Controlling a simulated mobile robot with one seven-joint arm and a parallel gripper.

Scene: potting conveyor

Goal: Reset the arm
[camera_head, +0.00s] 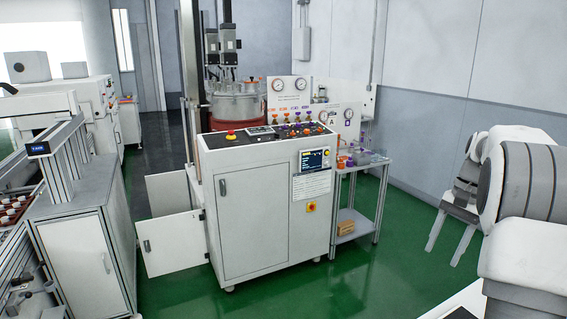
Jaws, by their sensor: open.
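My gripper (449,240) hangs at the right side of the head view, at the end of my white and grey arm. Its two light grey fingers point down and stand apart, with nothing seen between them. It is over the green floor, to the right of the small side table (357,226), and looks clear of it. The upper part of my arm fills the right edge of the view.
A white control cabinet (255,222) stands in the middle, with a metal vessel (237,104) behind it. Its low door (172,245) is swung open at the left. A conveyor machine (75,230) is at the left. Green floor (400,270) is free between the side table and my arm.

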